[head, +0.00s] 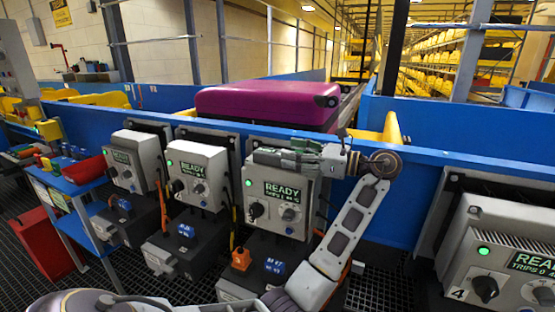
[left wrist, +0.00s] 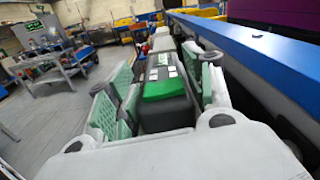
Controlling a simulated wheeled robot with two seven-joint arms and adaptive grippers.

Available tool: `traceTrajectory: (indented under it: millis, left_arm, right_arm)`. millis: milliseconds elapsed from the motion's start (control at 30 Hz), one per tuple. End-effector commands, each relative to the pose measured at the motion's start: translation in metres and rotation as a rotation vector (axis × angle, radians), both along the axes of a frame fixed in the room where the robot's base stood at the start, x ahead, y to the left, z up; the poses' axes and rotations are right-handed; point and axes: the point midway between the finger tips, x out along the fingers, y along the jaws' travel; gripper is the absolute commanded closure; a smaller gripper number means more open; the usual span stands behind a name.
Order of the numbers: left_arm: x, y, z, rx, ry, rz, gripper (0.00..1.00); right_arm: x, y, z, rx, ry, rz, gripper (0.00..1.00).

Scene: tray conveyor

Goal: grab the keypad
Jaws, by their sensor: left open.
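The left wrist view shows a dark block with a green end and white keys, which looks like the keypad (left wrist: 165,90). It lies between the two fingers of my left gripper (left wrist: 160,92), whose green pads stand apart on either side. I cannot tell whether either pad touches it. In the head view my left gripper (head: 290,157) points left across the upper front of the middle READY control box (head: 285,195). There the keypad is hard to tell apart from the fingers. My right gripper is not in view.
Several grey READY boxes stand along the blue conveyor wall (head: 440,162), including one at the right (head: 500,265). A purple case (head: 265,103) lies behind the wall. A blue stand with a red bin (head: 85,170) is at the left. Dark lower boxes and grated floor are below.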

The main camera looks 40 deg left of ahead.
Motion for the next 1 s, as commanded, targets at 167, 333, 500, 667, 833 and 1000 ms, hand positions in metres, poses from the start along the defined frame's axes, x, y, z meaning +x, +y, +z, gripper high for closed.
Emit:
traceTrajectory:
  millis: [167,333,500,667,833,1000]
  left_arm:
    - [0.0001,0.0000,0.0001,0.000,0.000,0.000,0.48]
    - [0.0001,0.0001,0.0001,0.000,0.000,0.000,0.53]
    - [0.0001,0.0001,0.0000,0.000,0.000,0.000,0.75]
    - [0.0000,0.0001,0.0005,0.001,-0.001,0.000,0.87]
    - [0.0001,0.0003,0.0006,0.001,-0.001,0.000,0.87]
    - [0.0009,0.0020,0.0022,0.001,0.000,-0.001,0.88]
  right_arm:
    - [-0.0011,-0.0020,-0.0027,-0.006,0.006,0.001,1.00]
    - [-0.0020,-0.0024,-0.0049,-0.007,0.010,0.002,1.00]
    - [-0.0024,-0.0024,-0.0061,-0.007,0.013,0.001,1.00]
    - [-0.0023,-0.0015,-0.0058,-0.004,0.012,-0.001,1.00]
    - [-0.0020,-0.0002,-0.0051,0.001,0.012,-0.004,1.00]
    - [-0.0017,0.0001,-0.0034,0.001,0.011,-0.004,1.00]
